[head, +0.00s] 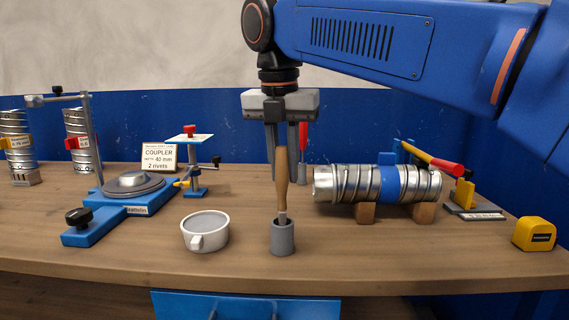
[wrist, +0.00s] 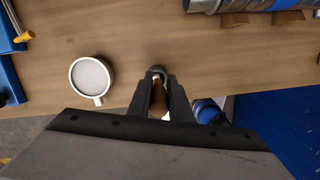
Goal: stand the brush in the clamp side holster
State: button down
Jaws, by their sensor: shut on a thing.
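The brush (head: 282,181) has a wooden handle and a metal ferrule and hangs upright in my gripper (head: 281,160). Its lower end is at the mouth of a grey cylindrical holster (head: 282,240) near the table's front edge; the bristles are hidden, apparently inside it. My gripper is shut on the handle, above the holster. In the wrist view the brush (wrist: 158,100) shows end-on between the fingers, with the holster rim (wrist: 158,70) just beyond them. I cannot tell whether the brush touches the holster's bottom. No label on the holster is readable.
A white mug (head: 204,232) stands left of the holster. A blue clamp-like stand with a round grey disc (head: 134,184) is farther left. A silver duct (head: 340,184) lies on wooden blocks to the right. A yellow tape measure (head: 534,234) is at far right.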

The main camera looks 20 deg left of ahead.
aim_at(282, 193)
jog(key=shift+f, duration=1.45)
jog(key=c, duration=1.5)
grip_release()
jog(key=shift+c, duration=0.2)
